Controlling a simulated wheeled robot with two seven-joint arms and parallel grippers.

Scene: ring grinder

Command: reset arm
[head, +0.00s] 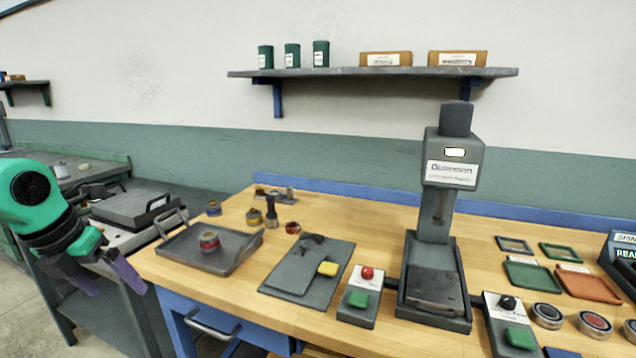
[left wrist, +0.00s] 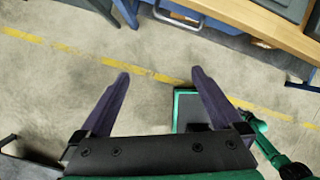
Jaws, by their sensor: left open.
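My left gripper (head: 108,277) shows at the left of the head view, on the green and black arm, with its purple fingers apart and pointing down to the right. It is in front of the gap between the left bench and the wooden workbench (head: 330,225). My right gripper is not in the head view.
A grey tray (head: 180,262) holding a red-banded ring (head: 208,241) sits near the workbench's left edge. The ring grinder (head: 436,262) stands mid-right. A button box (head: 359,300) is beside it. A grey plate (head: 285,281) with a yellow block (head: 328,268) lies left of them.

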